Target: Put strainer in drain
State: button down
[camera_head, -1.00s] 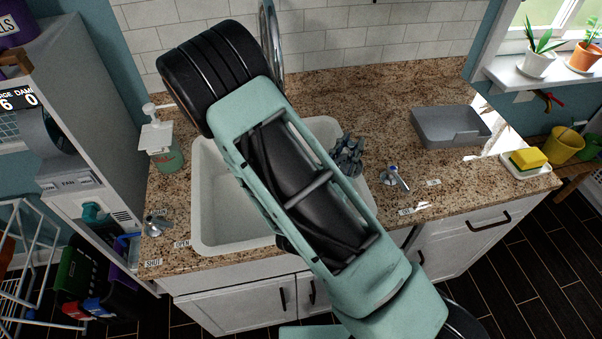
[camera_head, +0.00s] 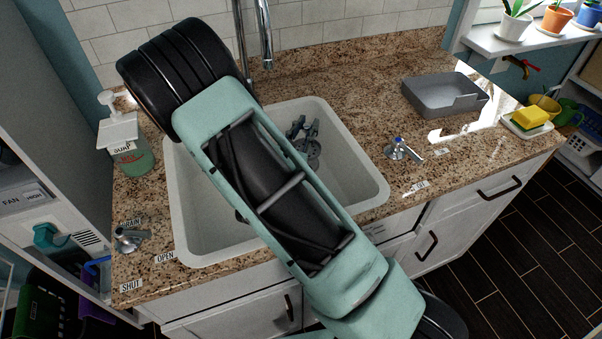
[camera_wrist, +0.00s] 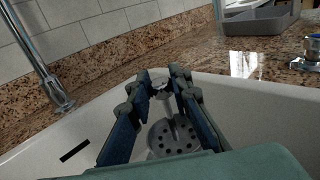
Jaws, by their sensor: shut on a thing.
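The strainer is a grey round disc with several holes (camera_wrist: 174,138), low between the fingers in the wrist view. My gripper (camera_wrist: 162,82) is shut on it inside the sink; the exact contact is hard to make out. In the head view the dark fingers (camera_head: 303,132) show past the right side of my forearm, with part of the disc just below them. The white sink (camera_head: 345,172) is around and below the gripper. A small pale shape shows between the fingertips in the wrist view. I cannot make out the drain clearly.
A chrome faucet (camera_head: 264,40) rises behind the sink. A soap bottle (camera_head: 127,150) stands left, and tap handles (camera_head: 398,150) (camera_head: 130,238) flank the basin. A grey tray (camera_head: 440,95) and yellow sponge (camera_head: 529,117) are right. The right of the basin is free.

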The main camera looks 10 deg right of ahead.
jog(key=w+f+b, duration=0.5)
jog(key=w+b, duration=0.4)
jog(key=b, duration=0.1)
jog(key=f, duration=0.5)
jog(key=f+b, duration=0.1)
jog(key=f, duration=0.3)
jog(key=shift+w+d+f+b, duration=0.2)
jog(key=shift+f+b, duration=0.1)
jog(key=shift+f, duration=0.1)
jog(key=shift+f, duration=0.1)
jog(key=shift+f, duration=0.15)
jog(key=c, duration=1.8)
grip_release()
jog(key=shift+o, duration=0.2)
